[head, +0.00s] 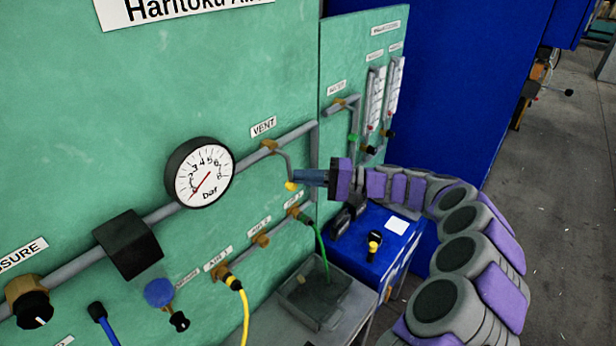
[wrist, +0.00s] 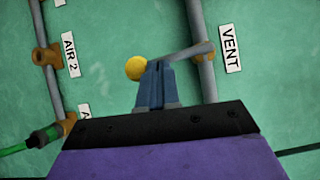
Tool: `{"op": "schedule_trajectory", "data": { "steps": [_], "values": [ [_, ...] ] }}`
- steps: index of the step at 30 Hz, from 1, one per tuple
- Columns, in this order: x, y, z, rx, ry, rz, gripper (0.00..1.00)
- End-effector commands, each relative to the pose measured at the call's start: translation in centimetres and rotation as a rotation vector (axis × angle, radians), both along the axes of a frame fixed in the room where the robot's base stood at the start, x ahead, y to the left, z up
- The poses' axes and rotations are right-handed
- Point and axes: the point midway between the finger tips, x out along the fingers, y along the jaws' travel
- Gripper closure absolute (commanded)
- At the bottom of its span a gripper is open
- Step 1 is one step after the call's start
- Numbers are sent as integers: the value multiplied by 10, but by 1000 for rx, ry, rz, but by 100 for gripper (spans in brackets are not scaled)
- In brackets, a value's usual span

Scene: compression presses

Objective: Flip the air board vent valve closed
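The vent valve is on a grey pipe of the green board, beside the VENT label (head: 263,126). Its grey lever (head: 282,164) slopes down and right to a yellow knob (head: 290,186). In the wrist view the yellow knob (wrist: 136,68) is just left of the fingertips, and the lever (wrist: 188,55) runs right towards the pipe. My gripper (head: 298,178) comes from the right, its blue fingers together at the lever's knob end. The fingertips (wrist: 157,65) hide a short piece of the lever; I cannot tell whether they touch it. Nothing shows held between them.
A round pressure gauge (head: 199,172) and black box (head: 128,244) are on the pipe to the left. A green hose (head: 321,247) hangs below over a grey tray (head: 318,317). A blue box (head: 375,249) stands under my arm. Flow tubes (head: 375,100) are mounted behind.

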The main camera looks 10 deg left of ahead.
Motion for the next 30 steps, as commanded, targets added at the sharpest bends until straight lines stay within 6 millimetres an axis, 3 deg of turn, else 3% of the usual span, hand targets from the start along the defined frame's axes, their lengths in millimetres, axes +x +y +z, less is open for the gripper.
{"op": "schedule_trajectory", "data": {
  "steps": [5, 18, 24, 30],
  "values": [
    [1, -19, 0, 2, -1, -4, 100],
    [2, -120, -5, 2, -1, -8, 100],
    [2, -155, -6, 0, -1, -6, 100],
    [1, -174, -6, 2, 1, -2, 100]
  ]
}}
